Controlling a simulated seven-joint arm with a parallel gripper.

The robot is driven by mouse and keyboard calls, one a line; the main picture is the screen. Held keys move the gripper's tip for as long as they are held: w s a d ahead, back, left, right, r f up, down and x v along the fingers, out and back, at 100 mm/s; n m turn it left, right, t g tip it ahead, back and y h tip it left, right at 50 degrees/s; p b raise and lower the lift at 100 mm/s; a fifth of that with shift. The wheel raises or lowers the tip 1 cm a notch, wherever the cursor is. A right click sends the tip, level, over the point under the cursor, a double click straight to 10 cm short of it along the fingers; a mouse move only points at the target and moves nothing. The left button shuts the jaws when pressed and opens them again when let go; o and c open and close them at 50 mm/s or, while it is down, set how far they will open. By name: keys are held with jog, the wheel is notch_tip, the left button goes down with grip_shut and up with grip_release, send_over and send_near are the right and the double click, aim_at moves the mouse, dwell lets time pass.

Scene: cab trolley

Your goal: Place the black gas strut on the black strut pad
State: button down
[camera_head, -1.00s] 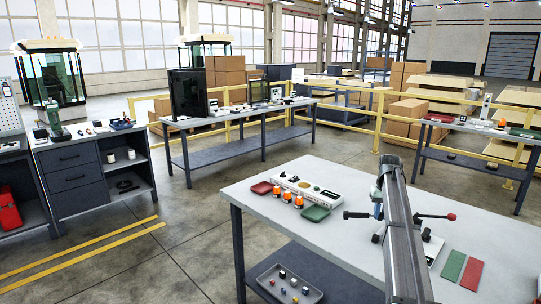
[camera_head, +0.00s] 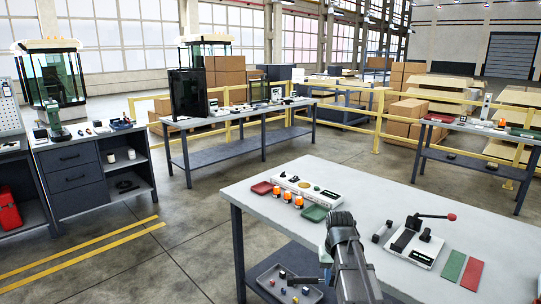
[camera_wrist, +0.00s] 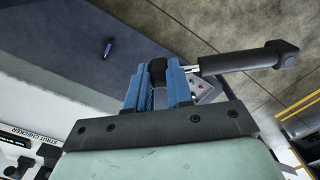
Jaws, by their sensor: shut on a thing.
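My gripper (camera_wrist: 158,88) is shut on the black end of the black gas strut (camera_wrist: 245,60). In the wrist view the strut reaches right from the blue fingers, with a short bright rod and a thick black body ending in a knob. A white strut checker (camera_head: 420,257) with a red-knobbed lever stands on the table. A dark patch (camera_head: 402,240) lies on it; I cannot tell whether it is the black strut pad.
A grey tray (camera_head: 268,291) with small cubes sits on the lower shelf. Orange-topped pieces, a red tray (camera_head: 262,188) and a green tray (camera_head: 315,213) stand on the front table (camera_head: 370,195). Green and red strips lie right. Other benches stand behind.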

jog(key=s+a+f, duration=0.2)
jog(key=s+f, duration=0.4)
jog(key=f, duration=0.2)
jog(key=shift+s+f, duration=0.35)
